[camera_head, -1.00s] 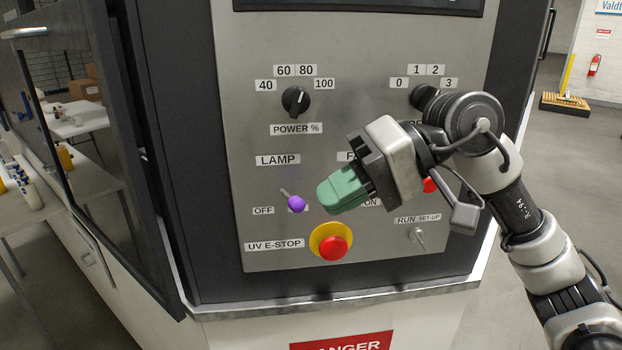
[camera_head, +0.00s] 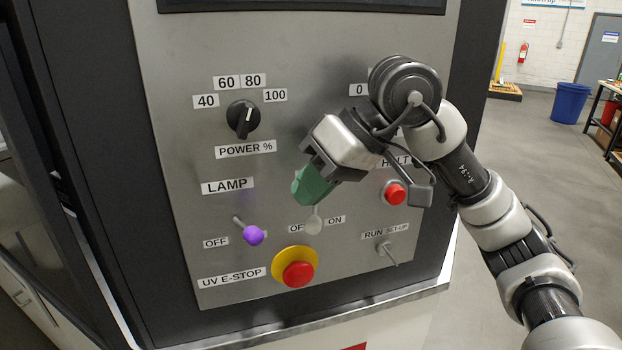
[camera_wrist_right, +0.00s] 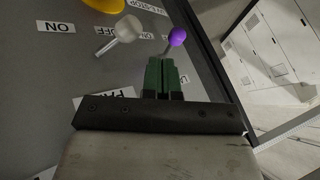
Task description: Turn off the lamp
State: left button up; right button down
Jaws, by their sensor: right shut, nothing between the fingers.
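The lamp switch is a short lever with a purple ball (camera_head: 253,235) below the LAMP label (camera_head: 227,186) on the grey panel. The lever tilts down and right, away from the OFF label (camera_head: 215,242); the ball covers the spot right of it. The ball also shows in the right wrist view (camera_wrist_right: 177,36), just beyond my fingertips. My right gripper (camera_head: 308,197) has green fingers, shut and empty, above and right of the ball and apart from it. It also shows in the right wrist view (camera_wrist_right: 160,66). My left gripper is not in view.
A white-knobbed lever (camera_head: 313,225) sits just below my fingers. The red UV E-STOP button (camera_head: 298,274) is below the purple ball. A red HALT button (camera_head: 395,194), a key switch (camera_head: 387,254) and the black power dial (camera_head: 242,117) are also on the panel.

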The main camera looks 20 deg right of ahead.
aim_at(246, 229)
jog(key=p+x, duration=0.2)
jog(key=x, duration=0.3)
jog(key=shift+a+f, duration=0.1)
jog(key=shift+a, duration=0.15)
jog(key=shift+w+a+f, duration=0.15)
jog(key=shift+a+f, duration=0.15)
jog(key=shift+f, duration=0.2)
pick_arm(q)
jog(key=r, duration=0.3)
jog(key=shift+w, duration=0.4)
pick_arm(e)
jog(key=shift+f, duration=0.1)
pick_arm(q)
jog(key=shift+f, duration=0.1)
